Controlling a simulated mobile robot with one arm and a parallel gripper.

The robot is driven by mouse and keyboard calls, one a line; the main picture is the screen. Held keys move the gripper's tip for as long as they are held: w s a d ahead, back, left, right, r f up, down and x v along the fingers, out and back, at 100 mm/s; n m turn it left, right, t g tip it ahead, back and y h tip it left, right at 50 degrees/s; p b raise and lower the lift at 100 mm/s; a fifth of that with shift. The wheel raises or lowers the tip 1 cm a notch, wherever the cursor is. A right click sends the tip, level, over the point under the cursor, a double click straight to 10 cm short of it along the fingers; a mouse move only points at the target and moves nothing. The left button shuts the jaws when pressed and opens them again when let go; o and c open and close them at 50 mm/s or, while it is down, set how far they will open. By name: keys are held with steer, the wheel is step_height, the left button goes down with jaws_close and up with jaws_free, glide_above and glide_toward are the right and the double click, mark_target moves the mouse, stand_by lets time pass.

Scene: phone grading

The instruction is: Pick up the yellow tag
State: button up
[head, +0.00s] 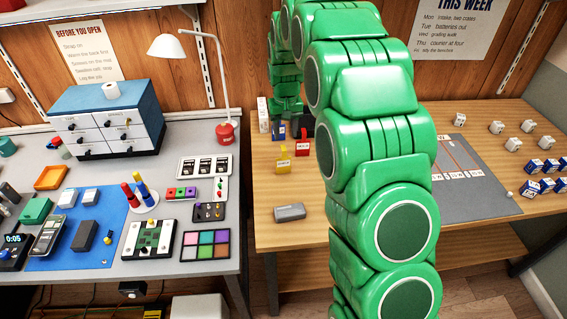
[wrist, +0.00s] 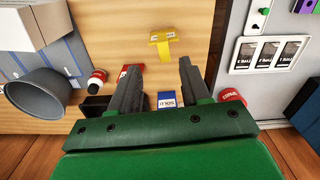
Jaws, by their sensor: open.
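The yellow tag (head: 283,166) stands on the wooden table, in front of the red tag (head: 304,145) and the blue tag (head: 278,131). In the wrist view the yellow tag (wrist: 161,42) lies beyond my fingertips, between their lines and apart from both. My gripper (wrist: 158,65) is open with nothing held. The blue tag (wrist: 166,99) shows between the fingers near the palm, and the red tag (wrist: 131,70) is partly hidden behind the left finger. In the head view my green arm reaches over the table, and the fingers are hard to make out.
A grey block (head: 290,212) lies nearer on the wooden table, with bare wood around it. The grey workbench (head: 240,150) to the left holds a lamp (head: 225,131) and trays.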

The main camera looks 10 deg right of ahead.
mark_target(283, 148)
steer(key=shift+w+f, duration=0.2)
steer(key=shift+f, duration=0.7)
steer(key=shift+s+a+f, duration=0.1)
steer(key=shift+a+f, duration=0.05)
steer(key=shift+f, duration=1.45)
steer(key=shift+s+a+f, duration=0.1)
steer(key=shift+f, duration=1.45)
steer(key=shift+c, duration=0.5)
steer(key=shift+r, duration=0.1)
jaws_close()
